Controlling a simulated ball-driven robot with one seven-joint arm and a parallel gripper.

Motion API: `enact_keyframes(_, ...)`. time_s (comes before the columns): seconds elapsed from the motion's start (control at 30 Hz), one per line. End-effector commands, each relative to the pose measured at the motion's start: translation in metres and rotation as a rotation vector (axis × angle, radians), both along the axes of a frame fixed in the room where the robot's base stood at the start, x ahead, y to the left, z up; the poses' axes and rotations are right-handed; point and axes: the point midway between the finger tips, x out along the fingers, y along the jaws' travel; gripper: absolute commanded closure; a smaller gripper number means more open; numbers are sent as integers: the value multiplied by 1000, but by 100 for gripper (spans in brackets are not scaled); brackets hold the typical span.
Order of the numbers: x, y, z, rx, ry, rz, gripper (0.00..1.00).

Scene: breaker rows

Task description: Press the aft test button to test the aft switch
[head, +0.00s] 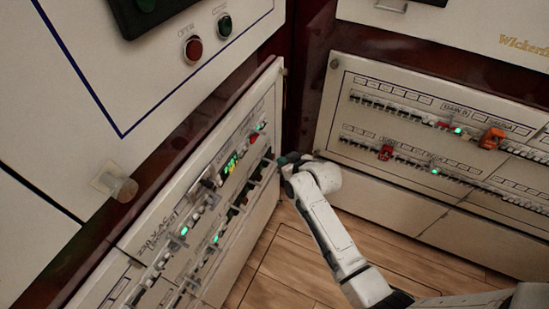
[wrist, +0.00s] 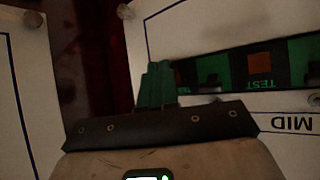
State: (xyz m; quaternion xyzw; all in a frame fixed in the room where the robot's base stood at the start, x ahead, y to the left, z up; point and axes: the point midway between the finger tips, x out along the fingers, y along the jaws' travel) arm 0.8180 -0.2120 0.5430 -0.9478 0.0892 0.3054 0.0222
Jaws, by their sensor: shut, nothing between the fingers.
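In the wrist view my gripper (wrist: 155,84) shows as two dark green fingers held together, with nothing between them. They stand in front of a dark strip with green plates. A brown square button (wrist: 260,63) with an upside-down TEST label sits on one plate, to the right of the fingers. An upside-down MID label (wrist: 300,125) is below it. No aft label is readable, so I cannot tell which button is the aft one. In the head view my gripper (head: 289,160) is at the far end of the left breaker panel (head: 262,206); contact there cannot be told.
A second breaker panel (head: 400,120) with red and orange switches stands at the right. Wooden floor (head: 285,265) lies open between the panels.

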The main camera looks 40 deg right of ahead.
Motion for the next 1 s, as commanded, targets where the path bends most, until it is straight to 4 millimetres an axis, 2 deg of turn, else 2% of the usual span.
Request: enact_keyframes(1.0,8,3,0,0,0,0,100)
